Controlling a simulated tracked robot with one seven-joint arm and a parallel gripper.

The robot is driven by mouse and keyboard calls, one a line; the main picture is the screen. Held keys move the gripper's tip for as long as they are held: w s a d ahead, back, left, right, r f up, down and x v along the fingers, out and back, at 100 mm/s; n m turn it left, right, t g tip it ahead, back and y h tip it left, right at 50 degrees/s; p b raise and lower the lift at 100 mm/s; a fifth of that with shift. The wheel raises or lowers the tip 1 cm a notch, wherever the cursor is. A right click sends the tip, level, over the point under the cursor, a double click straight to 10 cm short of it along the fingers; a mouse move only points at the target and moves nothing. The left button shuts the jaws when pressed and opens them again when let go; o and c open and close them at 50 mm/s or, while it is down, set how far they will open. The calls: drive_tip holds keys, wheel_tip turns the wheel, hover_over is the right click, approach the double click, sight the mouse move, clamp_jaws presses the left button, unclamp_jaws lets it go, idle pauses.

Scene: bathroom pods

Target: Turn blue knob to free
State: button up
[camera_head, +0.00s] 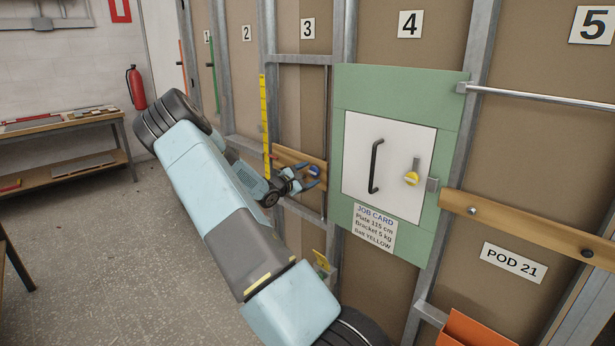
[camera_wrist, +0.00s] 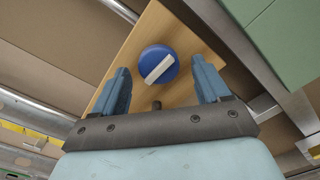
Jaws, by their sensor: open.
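The blue knob (camera_wrist: 158,64) is a round blue disc with a white bar across it, mounted on a wooden board (camera_wrist: 142,38). In the wrist view the white bar lies diagonally, from lower left to upper right. My gripper (camera_wrist: 164,80) is open, with one blue finger on each side of the knob and a gap on both sides. Whether the fingertips reach the knob's depth I cannot tell. In the head view the knob (camera_head: 314,171) shows small and partly covered beside my gripper (camera_head: 312,177). No free marking is readable.
Metal studs and a yellow ruler strip (camera_head: 265,125) stand close by. A workbench (camera_head: 60,128) is at far left, with open floor (camera_head: 130,255) before it.

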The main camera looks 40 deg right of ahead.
drive_tip(key=shift+c, duration=0.3)
drive_tip(key=c, duration=1)
drive_tip(key=shift+n, duration=0.5)
drive_tip(key=o, duration=1.1)
drive_tip(key=shift+c, duration=0.2)
drive_tip(key=s+a, duration=0.1)
drive_tip(key=a, duration=1.2)
drive_tip(key=shift+a, duration=0.35)
drive_tip(key=shift+s, duration=0.1)
